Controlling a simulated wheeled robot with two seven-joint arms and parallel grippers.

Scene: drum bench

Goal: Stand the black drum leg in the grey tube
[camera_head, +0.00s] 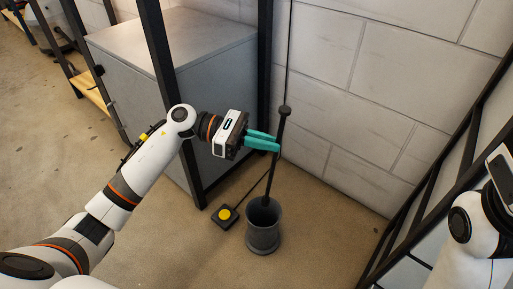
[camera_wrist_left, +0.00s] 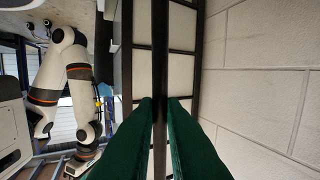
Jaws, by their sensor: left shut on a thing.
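The black drum leg (camera_head: 273,172) is a long rod with a wider knob at its top. My left gripper (camera_head: 277,144) is shut on it in the upper part, below the knob. The leg leans slightly in the head view, and its lower end meets the mouth of the grey tube (camera_head: 263,238). How deep the end sits is hidden. The tube stands upright on the floor below my gripper. In the left wrist view the leg (camera_wrist_left: 160,60) runs between the green fingers (camera_wrist_left: 160,110). Part of my right arm shows at the right edge, its fingers out of view.
A black box with a yellow button (camera_head: 225,214) lies on the floor left of the tube, with a thin cable rising along the block wall (camera_head: 340,90). A grey cabinet (camera_head: 150,95) in a black frame stands behind my left arm. Another dark frame (camera_head: 415,190) stands at right.

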